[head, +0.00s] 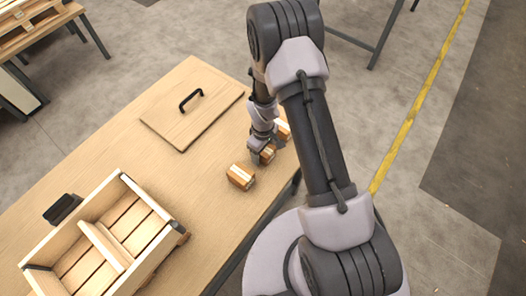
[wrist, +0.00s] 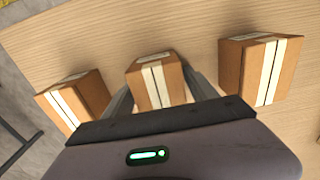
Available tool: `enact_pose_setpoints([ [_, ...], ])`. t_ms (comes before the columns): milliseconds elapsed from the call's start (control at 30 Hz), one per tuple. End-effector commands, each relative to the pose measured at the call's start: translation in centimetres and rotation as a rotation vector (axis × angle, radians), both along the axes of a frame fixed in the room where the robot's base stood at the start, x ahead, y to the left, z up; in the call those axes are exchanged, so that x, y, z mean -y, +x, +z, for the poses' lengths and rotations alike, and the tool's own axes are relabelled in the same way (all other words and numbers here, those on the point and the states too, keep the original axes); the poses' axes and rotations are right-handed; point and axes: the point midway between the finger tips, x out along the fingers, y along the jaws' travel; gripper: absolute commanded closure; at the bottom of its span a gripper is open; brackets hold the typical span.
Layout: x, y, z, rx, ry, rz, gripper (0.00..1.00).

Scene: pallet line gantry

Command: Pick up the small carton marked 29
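Three small brown cartons with pale tape strips show, and I cannot read a number on any of them. The middle carton (wrist: 156,82) sits between the two fingers of my gripper (wrist: 156,78) in the wrist view; whether both fingers press on it I cannot tell. In the head view my gripper (head: 262,149) points down at this carton (head: 267,154), partly hiding it. Another carton (head: 240,176) stands nearer the camera, apart from my gripper. A third carton (head: 283,132) is partly hidden behind my wrist. In the wrist view the other two flank it at left (wrist: 75,102) and right (wrist: 260,70).
The cartons are near the right edge of a wooden table (head: 120,150). A flat board with a black handle (head: 190,110) lies behind them. An open slatted wooden crate (head: 150,195) stands at the lower left, beside a small black object (head: 62,208).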

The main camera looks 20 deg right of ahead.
Motion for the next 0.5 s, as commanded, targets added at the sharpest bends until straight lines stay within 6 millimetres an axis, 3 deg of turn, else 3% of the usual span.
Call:
enact_pose_setpoints([
  [67, 0.0, 0.0, 0.02, 0.0, 0.0, 0.0, 0.51],
  [300, -0.01, -0.01, 0.02, 0.0, 0.0, 0.0, 0.98],
  [500, -0.01, 0.02, 0.06, 0.0, 0.0, 0.0, 1.0],
])
